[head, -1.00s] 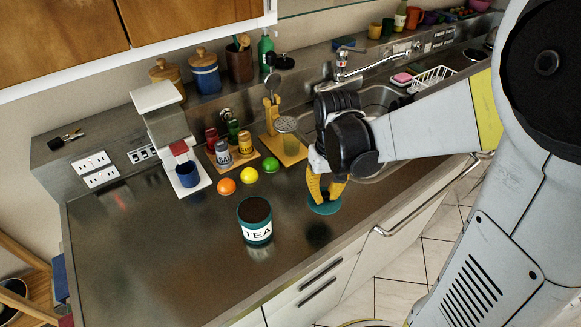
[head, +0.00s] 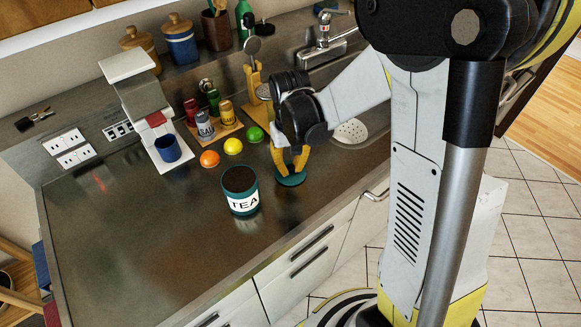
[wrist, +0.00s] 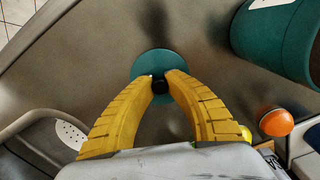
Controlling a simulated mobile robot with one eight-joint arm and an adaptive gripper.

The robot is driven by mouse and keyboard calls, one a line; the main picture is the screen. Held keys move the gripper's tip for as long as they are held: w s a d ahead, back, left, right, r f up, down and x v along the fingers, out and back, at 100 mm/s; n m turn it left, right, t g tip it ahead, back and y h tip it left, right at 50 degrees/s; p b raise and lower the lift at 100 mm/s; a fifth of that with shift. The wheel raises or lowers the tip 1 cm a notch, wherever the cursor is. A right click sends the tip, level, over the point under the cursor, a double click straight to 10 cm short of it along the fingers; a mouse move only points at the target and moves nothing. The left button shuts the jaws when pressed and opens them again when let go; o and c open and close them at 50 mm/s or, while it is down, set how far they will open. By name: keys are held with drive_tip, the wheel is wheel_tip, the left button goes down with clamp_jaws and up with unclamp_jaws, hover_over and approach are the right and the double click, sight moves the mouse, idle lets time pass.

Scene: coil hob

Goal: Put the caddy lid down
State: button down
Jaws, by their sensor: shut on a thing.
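The caddy lid is a flat teal disc with a dark knob; it shows in the head view (head: 291,180) and in the wrist view (wrist: 150,62). My gripper (head: 292,170), with yellow fingers, is shut on the lid's knob; its fingertips meet the knob in the wrist view (wrist: 160,80). The lid is low over the steel counter; I cannot tell whether it touches. The teal TEA caddy (head: 242,203) stands upright and open on the counter, left of the lid in the head view. Its dark contents show at the top. Its side shows in the wrist view (wrist: 270,40).
An orange ball (head: 210,158), a yellow ball (head: 233,146) and a green ball (head: 255,134) lie behind the caddy. A spice board (head: 229,130) and a coffee machine with a blue mug (head: 167,148) stand further back. The counter's left part (head: 120,240) is clear.

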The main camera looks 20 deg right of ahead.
sight(291, 166)
drive_tip(key=shift+f, duration=0.2)
drive_tip(key=c, duration=1.4)
unclamp_jaws()
drive_tip(key=shift+r, duration=0.1)
drive_tip(key=shift+r, duration=0.1)
wheel_tip(291, 166, up, 12)
drive_tip(key=p, duration=0.4)
drive_tip(key=s+r+t, duration=0.2)
drive_tip(key=s, duration=0.2)
drive_tip(key=s+r+t, duration=0.3)
drive_tip(key=s, duration=0.1)
drive_tip(key=s+r+t, duration=0.2)
drive_tip(key=s+r, duration=0.1)
drive_tip(key=s, duration=0.1)
drive_tip(key=shift+s+r, duration=0.25)
drive_tip(key=shift+s, duration=0.1)
